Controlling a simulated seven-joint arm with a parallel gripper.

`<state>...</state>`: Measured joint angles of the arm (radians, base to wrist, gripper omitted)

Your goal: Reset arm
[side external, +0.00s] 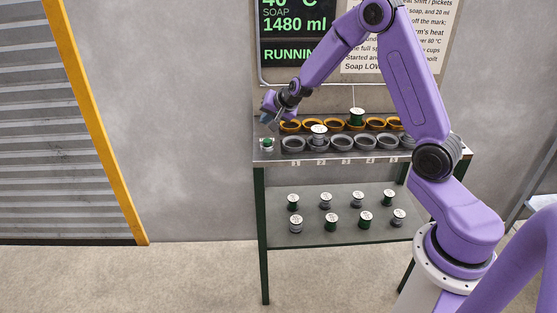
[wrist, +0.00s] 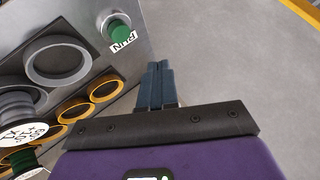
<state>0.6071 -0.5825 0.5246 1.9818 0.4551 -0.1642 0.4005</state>
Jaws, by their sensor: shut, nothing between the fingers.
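My purple arm holds my gripper (side external: 268,108) above the left end of the table (side external: 262,156). In the wrist view, the dark blue-grey fingers (wrist: 157,85) are together with nothing between them, just off the table's edge in the picture. A green button (side external: 267,144) with a white label stands on the table's left corner. It also shows in the wrist view (wrist: 119,30), apart from the fingers. My gripper looks small in the side view, so its exact height is hard to tell.
Grey cups (side external: 342,143) line the table's front, with orange cups (side external: 376,123) behind. A white-topped grey spool (side external: 318,133) sits in a grey cup; a green spool (side external: 357,116) sits at the orange row. Several spools stand on the lower shelf (side external: 340,240). Left of the table is clear.

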